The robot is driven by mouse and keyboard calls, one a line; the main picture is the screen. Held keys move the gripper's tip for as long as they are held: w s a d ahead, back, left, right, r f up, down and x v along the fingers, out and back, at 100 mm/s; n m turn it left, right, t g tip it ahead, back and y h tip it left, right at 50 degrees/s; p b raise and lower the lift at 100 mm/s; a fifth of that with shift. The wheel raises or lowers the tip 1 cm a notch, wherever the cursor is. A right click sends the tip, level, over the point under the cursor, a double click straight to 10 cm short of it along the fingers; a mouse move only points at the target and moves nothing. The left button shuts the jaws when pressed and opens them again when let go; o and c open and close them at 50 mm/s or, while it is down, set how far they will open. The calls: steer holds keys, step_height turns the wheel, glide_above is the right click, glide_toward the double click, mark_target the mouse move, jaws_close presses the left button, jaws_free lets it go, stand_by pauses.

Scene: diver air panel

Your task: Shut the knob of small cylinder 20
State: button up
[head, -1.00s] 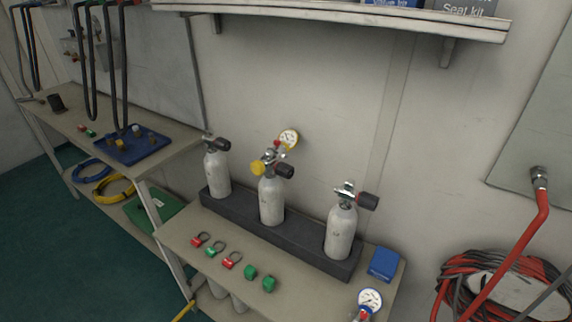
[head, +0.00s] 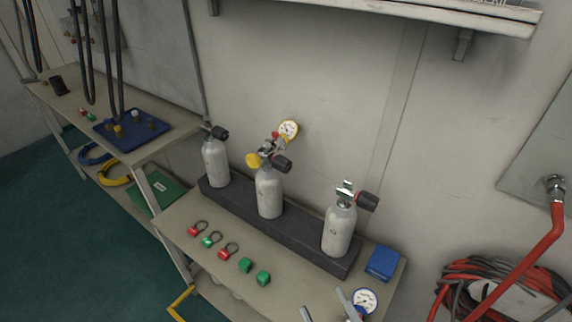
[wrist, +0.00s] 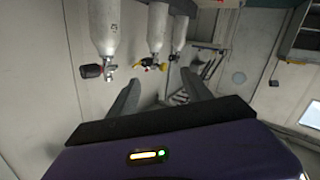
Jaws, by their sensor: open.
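Three small grey cylinders stand upright in a dark rack: left (head: 216,165), middle (head: 269,195) and right (head: 338,232). I cannot read which is 20. Each has a black knob at its valve: left (head: 219,133), middle (head: 282,164), right (head: 368,202). The middle one also carries a yellow knob (head: 254,160) and a gauge (head: 288,129). My gripper (head: 326,305) is open and empty at the bottom edge, in front of the right cylinder and apart from it. The wrist view is upside down; the nearest cylinder (wrist: 104,25) and its black knob (wrist: 91,71) show beyond my gripper (wrist: 160,80).
Tags and green caps (head: 246,265) lie along the bench front. A blue box (head: 383,262) and a blue-rimmed gauge (head: 364,300) sit at its right. A red hose (head: 530,258) hangs at right. A wall shelf (head: 400,12) is above.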

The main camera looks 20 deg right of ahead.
steer(key=w+a+r+n+h, duration=0.15)
steer(key=w+n, duration=0.45)
steer(key=w, duration=1.2)
steer(key=n+h+p, duration=0.1)
steer(key=n+h, duration=0.2)
steer(key=n, duration=0.2)
glide_toward(287, 169)
steer(key=a+x, duration=0.1)
steer(key=x, duration=0.3)
steer(key=shift+m+t, duration=0.3)
steer(key=x, duration=0.7)
steer(key=shift+d+f, duration=0.2)
steer(key=shift+d, duration=0.2)
jaws_close()
steer(key=shift+r+p, duration=0.25)
steer(key=shift+p, duration=0.5)
steer(key=shift+m+g+p, duration=0.3)
steer(key=shift+g+p, duration=0.1)
steer(key=shift+p, duration=0.5)
steer(key=shift+f, duration=0.25)
